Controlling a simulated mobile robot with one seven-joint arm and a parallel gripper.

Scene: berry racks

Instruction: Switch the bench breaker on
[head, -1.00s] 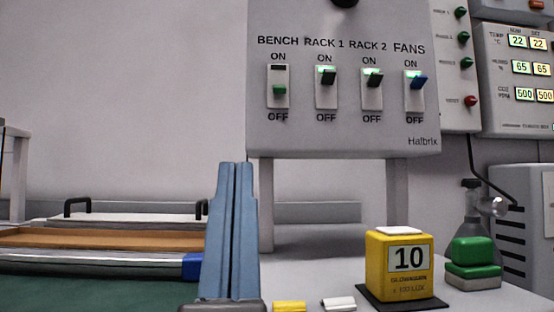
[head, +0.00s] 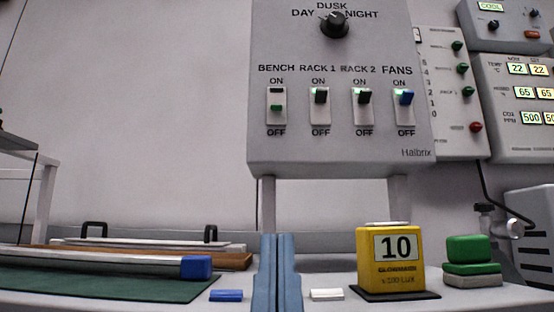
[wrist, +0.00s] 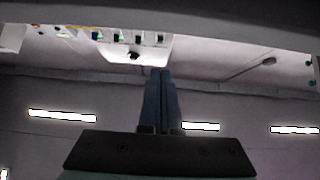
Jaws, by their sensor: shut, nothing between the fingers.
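The bench breaker (head: 276,106) is the leftmost of the switches on the grey panel (head: 330,158). Its green lever (head: 276,108) sits low, toward OFF, and the window above it is dark. In the wrist view the panel appears upside down, with the bench lever (wrist: 160,38) at the right end of the row. My gripper (head: 278,236) is shut and empty, its blue fingers pointing up below the panel, apart from the breaker. The fingers also show in the wrist view (wrist: 160,72).
The rack 1 (head: 320,104), rack 2 (head: 363,105) and fans (head: 405,104) switches are up at ON, lit green. A dusk knob (head: 334,25) is above. A yellow block marked 10 (head: 390,258) and green blocks (head: 469,249) stand right on the bench.

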